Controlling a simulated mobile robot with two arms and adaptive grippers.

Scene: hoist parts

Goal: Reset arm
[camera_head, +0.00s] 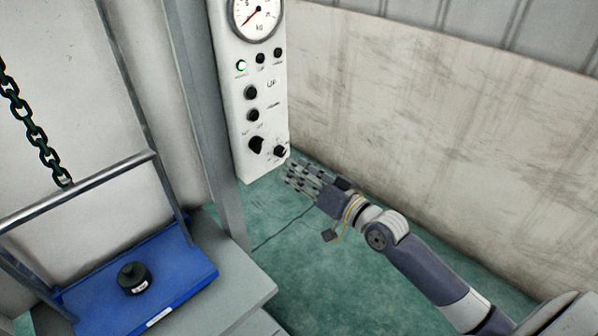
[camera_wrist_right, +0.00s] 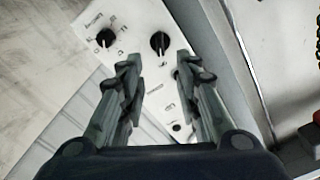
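My right gripper (camera_head: 304,178) is just below and to the right of the lower end of a white control panel (camera_head: 258,135) in the head view. In the right wrist view my right gripper (camera_wrist_right: 158,90) shows two fingers spread apart with nothing between them. The panel also shows in the wrist view (camera_wrist_right: 130,35), beyond the fingertips, with two black knobs. I cannot tell from these views whether the fingers touch the panel. My left gripper is in neither view.
The panel carries a dial gauge (camera_head: 256,14) and a lit green lamp (camera_head: 241,65). At left, a blue tray (camera_head: 190,274) holds a black weight (camera_head: 134,278), beside a hanging chain (camera_head: 38,140). A grey post (camera_head: 205,130) stands by the panel. Green floor (camera_head: 310,260) is open below my arm.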

